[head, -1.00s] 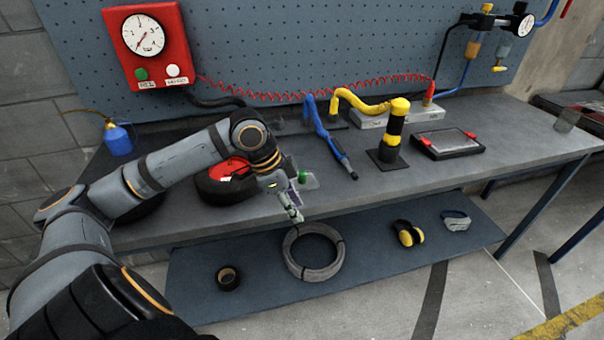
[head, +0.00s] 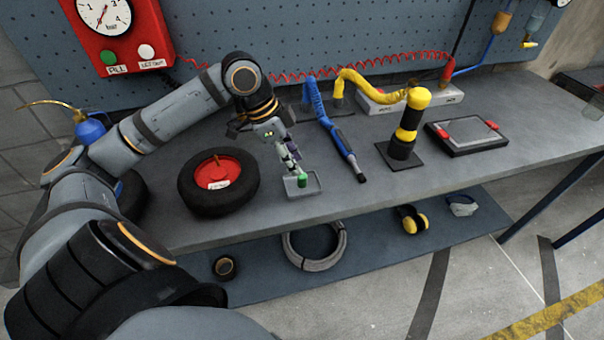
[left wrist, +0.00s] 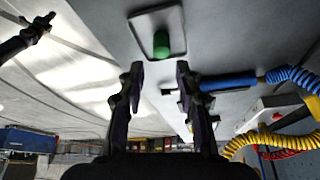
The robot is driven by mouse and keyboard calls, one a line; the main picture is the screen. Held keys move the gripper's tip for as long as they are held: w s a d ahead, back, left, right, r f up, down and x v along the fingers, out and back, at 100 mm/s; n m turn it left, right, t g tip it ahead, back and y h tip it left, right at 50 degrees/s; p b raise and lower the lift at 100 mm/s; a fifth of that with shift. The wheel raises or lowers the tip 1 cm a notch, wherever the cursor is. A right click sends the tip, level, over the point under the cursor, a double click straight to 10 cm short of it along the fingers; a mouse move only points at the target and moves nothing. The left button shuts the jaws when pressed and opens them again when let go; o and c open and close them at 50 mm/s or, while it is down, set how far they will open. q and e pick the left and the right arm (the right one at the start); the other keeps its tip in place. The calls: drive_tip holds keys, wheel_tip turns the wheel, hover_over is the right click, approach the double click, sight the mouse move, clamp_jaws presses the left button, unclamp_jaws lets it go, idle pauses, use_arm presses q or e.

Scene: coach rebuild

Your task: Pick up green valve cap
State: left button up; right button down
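The green valve cap (head: 302,180) stands on a small grey tray (head: 315,187) near the front edge of the workbench. In the left wrist view the green cap (left wrist: 161,45) sits on the tray (left wrist: 138,26), ahead of the fingertips and roughly between their lines. My left gripper (head: 294,163) is just above and behind the cap in the head view. In the left wrist view my left gripper (left wrist: 158,75) has its two fingers apart with nothing between them. Whether a finger touches the cap I cannot tell. My right gripper is not in view.
A wheel with a red hub (head: 232,169) lies left of the tray. A blue coiled tool (head: 335,135) lies to the right, then a yellow and black post (head: 407,125) and a black case (head: 465,136). A hose ring (head: 333,257) rests on the lower shelf.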

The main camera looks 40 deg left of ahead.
sight(303, 175)
use_arm(q)
drive_tip(key=shift+w+d+f, duration=0.15)
drive_tip(key=shift+f, duration=0.4)
drive_tip(key=shift+d+f, duration=0.1)
drive_tip(key=shift+d, duration=0.05)
drive_tip(key=x, duration=0.4)
drive_tip(key=shift+w+f, duration=0.1)
drive_tip(key=shift+f, duration=0.4)
drive_tip(key=shift+c, duration=0.5)
drive_tip(key=c, duration=0.5)
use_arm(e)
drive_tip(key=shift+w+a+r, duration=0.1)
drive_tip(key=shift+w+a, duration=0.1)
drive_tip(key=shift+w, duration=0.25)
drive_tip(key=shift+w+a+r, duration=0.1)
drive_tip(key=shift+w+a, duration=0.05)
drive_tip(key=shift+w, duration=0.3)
